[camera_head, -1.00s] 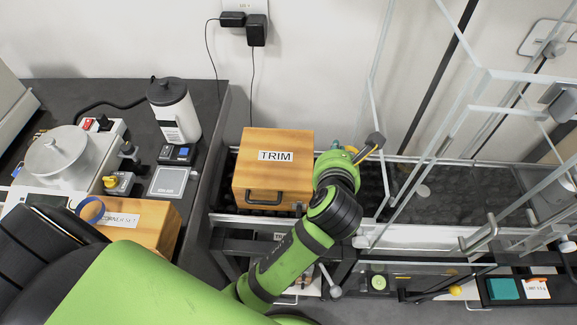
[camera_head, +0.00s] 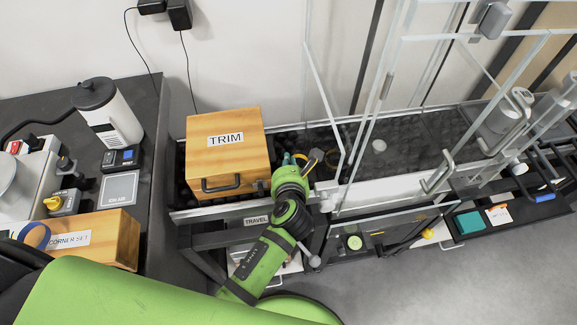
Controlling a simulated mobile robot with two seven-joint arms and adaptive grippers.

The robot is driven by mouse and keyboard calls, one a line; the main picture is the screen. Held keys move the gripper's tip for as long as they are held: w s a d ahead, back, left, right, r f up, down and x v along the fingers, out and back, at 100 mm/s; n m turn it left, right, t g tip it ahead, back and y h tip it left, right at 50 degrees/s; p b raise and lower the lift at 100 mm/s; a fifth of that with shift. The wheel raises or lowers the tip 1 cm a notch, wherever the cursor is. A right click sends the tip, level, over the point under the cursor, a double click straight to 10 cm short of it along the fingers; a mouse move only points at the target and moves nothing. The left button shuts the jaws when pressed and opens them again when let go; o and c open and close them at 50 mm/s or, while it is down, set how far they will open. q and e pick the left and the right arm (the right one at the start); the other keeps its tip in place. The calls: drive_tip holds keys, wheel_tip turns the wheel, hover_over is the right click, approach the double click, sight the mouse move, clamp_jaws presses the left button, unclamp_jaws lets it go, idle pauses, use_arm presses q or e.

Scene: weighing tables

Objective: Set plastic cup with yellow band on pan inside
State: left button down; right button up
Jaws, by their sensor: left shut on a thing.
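My left gripper (camera_head: 303,160) is small in the head view, just right of the TRIM box. It is shut on a mostly hidden thing with a yellow band, which looks like the plastic cup (camera_head: 317,154). The cup's clear body is hard to make out. The gripper is left of the glass-walled enclosure, near its front left glass edge. Inside the enclosure, a small pale round disc (camera_head: 379,145), which looks like the pan, lies on the dark floor, to the right of the gripper and apart from it. My right gripper is not in view.
The wooden TRIM box (camera_head: 227,165) stands close left of my gripper. Glass panels with metal handles (camera_head: 438,172) stand around the disc. A metal cylinder (camera_head: 503,115) is at the right. A teal block (camera_head: 470,222) lies on a lower shelf.

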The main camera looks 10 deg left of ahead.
use_arm(q)
drive_tip(key=shift+f, duration=0.8)
drive_tip(key=shift+f, duration=0.15)
drive_tip(key=c, duration=1.4)
unclamp_jaws()
